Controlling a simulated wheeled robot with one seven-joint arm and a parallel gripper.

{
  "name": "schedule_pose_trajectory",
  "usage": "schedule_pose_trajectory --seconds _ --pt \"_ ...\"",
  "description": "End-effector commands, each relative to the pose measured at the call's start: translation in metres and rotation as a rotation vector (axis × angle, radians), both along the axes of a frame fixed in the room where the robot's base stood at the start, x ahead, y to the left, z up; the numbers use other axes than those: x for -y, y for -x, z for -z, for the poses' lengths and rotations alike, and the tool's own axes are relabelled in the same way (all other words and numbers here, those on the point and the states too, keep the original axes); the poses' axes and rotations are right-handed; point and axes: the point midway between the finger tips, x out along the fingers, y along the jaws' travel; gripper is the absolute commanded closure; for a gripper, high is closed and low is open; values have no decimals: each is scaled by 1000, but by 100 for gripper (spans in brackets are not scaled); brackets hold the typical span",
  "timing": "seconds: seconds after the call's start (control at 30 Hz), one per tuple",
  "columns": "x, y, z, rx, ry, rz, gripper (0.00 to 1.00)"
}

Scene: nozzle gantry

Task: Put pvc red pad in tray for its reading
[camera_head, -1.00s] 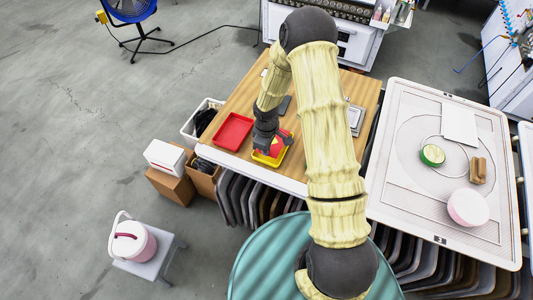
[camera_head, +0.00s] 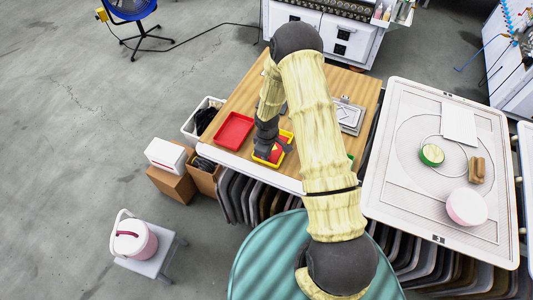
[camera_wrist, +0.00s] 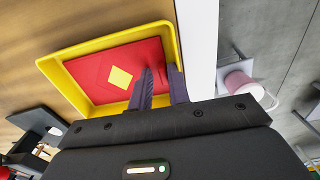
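The red pad (camera_wrist: 118,70), with a yellow square at its middle, lies inside the yellow tray (camera_wrist: 60,75) in the wrist view. In the head view the red pad (camera_head: 276,153) shows only in part, behind my gripper, in the yellow tray (camera_head: 263,161) at the table's front edge. My gripper (camera_wrist: 161,68) has its two dark fingers apart, over the right part of the pad, with red showing between the tips. Whether the fingers touch the pad is hard to tell. An empty-looking red tray (camera_head: 233,131) lies left of the yellow one.
The wooden table (camera_head: 240,98) also holds a grey metal device (camera_head: 348,115) behind my arm. A black device (camera_wrist: 40,125) stands by the tray in the wrist view. A white frame table (camera_head: 400,110) stands at right. A white bin (camera_head: 190,128) stands off the left edge.

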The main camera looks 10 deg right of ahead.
Motion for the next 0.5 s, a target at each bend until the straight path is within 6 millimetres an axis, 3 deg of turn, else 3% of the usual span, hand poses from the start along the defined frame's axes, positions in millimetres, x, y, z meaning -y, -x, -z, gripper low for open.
schedule_pose_trajectory --seconds 0.5 --pt "-3 0 -6 1 0 -4 71"
